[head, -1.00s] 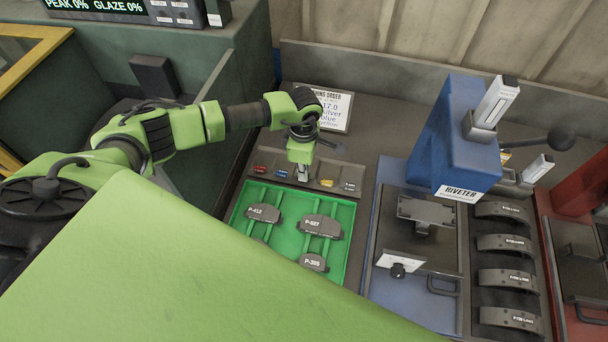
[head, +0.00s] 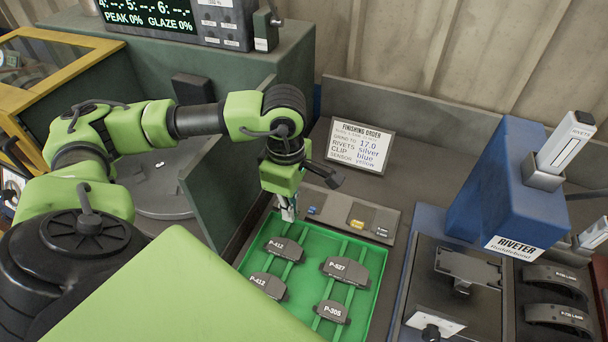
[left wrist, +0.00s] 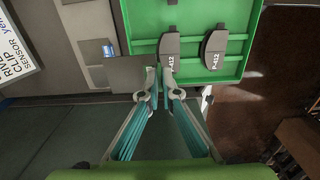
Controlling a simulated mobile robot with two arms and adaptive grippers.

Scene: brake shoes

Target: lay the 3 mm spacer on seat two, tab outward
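My left gripper (head: 288,213) points down over the back-left edge of the green tray (head: 374,291). In the left wrist view its fingertips (left wrist: 159,78) are close together. A flat, dark grey square plate (left wrist: 126,74) extends left from them, over the tray's edge and the clip strip. It appears held by a thin edge or tab between the fingers; I take it for the spacer, but no thickness mark shows. In the head view the gripper hides it. I see no seat marked two. My right gripper is not in view.
The tray holds several labelled pads, among them P-627 (head: 346,269) and P-305 (head: 332,312). Behind it lies a clip strip (head: 335,211). An order card (head: 358,146) stands behind that. The blue riveter (head: 507,190) stands tall at the right.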

